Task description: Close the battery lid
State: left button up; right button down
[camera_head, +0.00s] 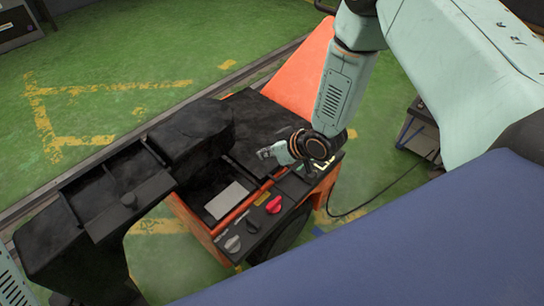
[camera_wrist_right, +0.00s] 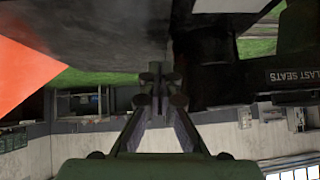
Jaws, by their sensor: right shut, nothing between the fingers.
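The battery lid looks like the dark flat panel (camera_head: 258,112) on the orange machine (camera_head: 184,212); its exact angle is hard to tell. In front of it, a dark recess with a pale label (camera_head: 227,200) is open to view. My right gripper (camera_head: 268,152) is at the panel's near side, above the row of controls, with its fingers shut and empty. In the right wrist view the shut fingers (camera_wrist_right: 160,88) point at a large dark surface (camera_wrist_right: 100,28) that fills the upper left; I cannot tell whether they touch it. My left gripper is out of view.
A bulky black frame (camera_head: 85,200) stands left of the recess. A red knob (camera_head: 273,205) and grey knobs (camera_head: 233,243) line the machine's front edge. An orange sloped panel (camera_head: 303,70) rises behind. A cable (camera_head: 385,188) runs over the green floor (camera_head: 110,50), which is open at upper left.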

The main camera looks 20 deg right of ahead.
jog(key=w+f+b, duration=0.1)
jog(key=f, duration=0.1)
jog(key=w+a+f, duration=0.1)
jog(key=w+f+b, duration=0.1)
jog(key=f, duration=0.1)
jog(key=shift+a+f+b, duration=0.2)
jog(key=shift+f+b, duration=0.1)
jog(key=shift+b, duration=0.05)
jog(key=shift+a+f+b, duration=0.1)
jog(key=shift+f+b, duration=0.35)
jog(key=shift+f, duration=0.5)
jog(key=shift+s, duration=0.1)
